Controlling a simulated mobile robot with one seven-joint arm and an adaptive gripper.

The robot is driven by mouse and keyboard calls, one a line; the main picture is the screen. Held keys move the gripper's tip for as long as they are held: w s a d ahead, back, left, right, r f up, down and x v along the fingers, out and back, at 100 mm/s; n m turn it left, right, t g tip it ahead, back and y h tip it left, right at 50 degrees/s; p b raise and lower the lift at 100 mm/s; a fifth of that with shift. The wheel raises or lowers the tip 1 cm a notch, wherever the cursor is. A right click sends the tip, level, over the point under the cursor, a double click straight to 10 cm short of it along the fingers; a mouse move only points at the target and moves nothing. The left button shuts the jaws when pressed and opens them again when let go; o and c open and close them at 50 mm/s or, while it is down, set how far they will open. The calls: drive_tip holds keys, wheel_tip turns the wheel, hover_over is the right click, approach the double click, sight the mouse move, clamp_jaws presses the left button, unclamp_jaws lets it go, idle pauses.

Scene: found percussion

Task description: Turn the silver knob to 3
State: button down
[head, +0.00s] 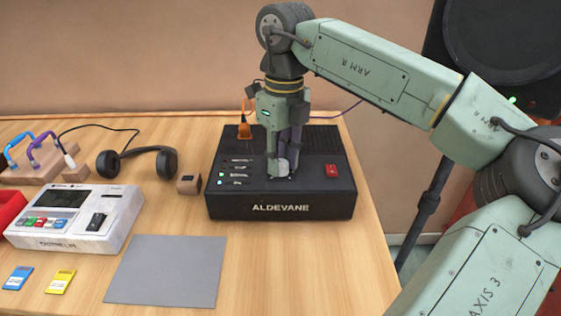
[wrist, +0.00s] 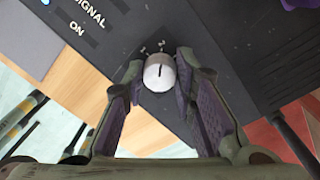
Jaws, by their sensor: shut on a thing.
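The silver knob (wrist: 160,74) sits on the top of the black ALDEVANE box (head: 281,209). In the head view the knob (head: 282,164) shows partly between my fingers. My gripper (head: 281,172) points down over the box. In the wrist view my gripper (wrist: 161,80) has one finger on each side of the knob and is shut on it.
A small brown block (head: 189,184), headphones (head: 137,163), a white device (head: 77,216) and a grey mat (head: 166,270) lie to the left.

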sight(284, 162)
drive_tip(key=m+b, duration=0.1)
drive_tip(key=m, duration=0.3)
drive_tip(key=shift+d, duration=0.1)
drive_tip(key=shift+m+b, duration=0.6)
drive_tip(key=shift+m, duration=1.6)
drive_tip(key=c, duration=1.3)
unclamp_jaws()
wheel_tip(284, 162, up, 12)
drive_tip(key=shift+d, duration=0.25)
